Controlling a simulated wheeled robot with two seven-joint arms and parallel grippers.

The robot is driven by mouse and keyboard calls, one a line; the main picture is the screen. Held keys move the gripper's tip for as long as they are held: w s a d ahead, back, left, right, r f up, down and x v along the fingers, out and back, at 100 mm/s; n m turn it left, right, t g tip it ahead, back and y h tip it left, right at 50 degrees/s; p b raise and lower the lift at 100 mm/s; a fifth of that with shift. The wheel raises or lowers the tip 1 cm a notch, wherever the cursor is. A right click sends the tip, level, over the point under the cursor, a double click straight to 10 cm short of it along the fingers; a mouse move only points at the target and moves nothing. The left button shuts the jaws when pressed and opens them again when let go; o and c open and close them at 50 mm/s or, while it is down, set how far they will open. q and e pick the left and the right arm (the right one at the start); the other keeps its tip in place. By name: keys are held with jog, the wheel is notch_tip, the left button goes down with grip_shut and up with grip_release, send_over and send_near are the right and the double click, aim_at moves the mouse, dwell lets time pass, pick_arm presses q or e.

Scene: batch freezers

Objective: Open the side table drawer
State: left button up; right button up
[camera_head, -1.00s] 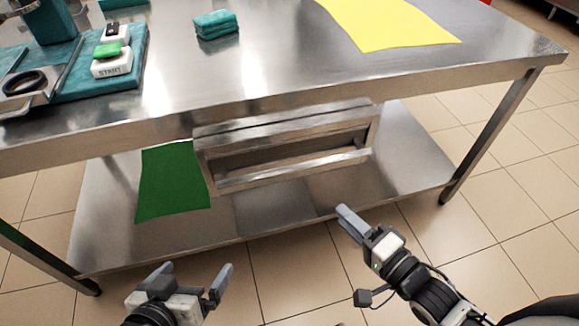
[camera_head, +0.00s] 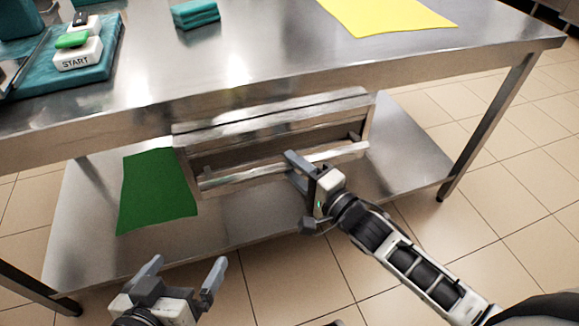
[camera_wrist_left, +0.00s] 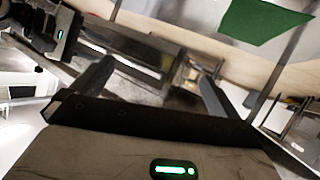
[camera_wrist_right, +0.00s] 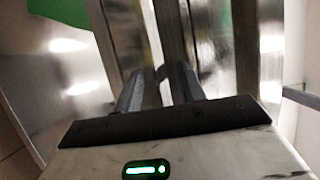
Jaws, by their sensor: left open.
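The side table drawer (camera_head: 270,110) is a metal unit under the tabletop, with a long bar handle (camera_head: 240,176) across its front. I see no clear pull-out of the drawer. My right gripper (camera_head: 293,166) is at the middle of the handle, its fingers overlapping the bar. In the right wrist view its fingers (camera_wrist_right: 157,80) are fairly close together, over the metal strips of the drawer front; whether they grip the bar is unclear. My left gripper (camera_head: 185,272) is open and empty, low in front of the table and apart from the drawer.
The steel table (camera_head: 290,70) carries a START button box (camera_head: 77,55), teal folded cloths (camera_head: 195,14) and a yellow sheet (camera_head: 385,15). A green sheet (camera_head: 157,190) lies on the lower shelf (camera_head: 90,240) left of the drawer. The tiled floor in front is clear.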

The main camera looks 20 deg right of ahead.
jog(key=shift+x, duration=0.85)
jog(key=shift+w+a, duration=0.1)
jog(key=shift+w, duration=0.1)
pick_arm(q)
jog(key=shift+d+r, duration=0.2)
jog(key=shift+r, duration=0.25)
pick_arm(e)
grip_shut()
pick_arm(q)
jog(key=shift+f, duration=0.15)
jog(key=shift+s, duration=0.1)
pick_arm(e)
jog(key=shift+s, duration=0.15)
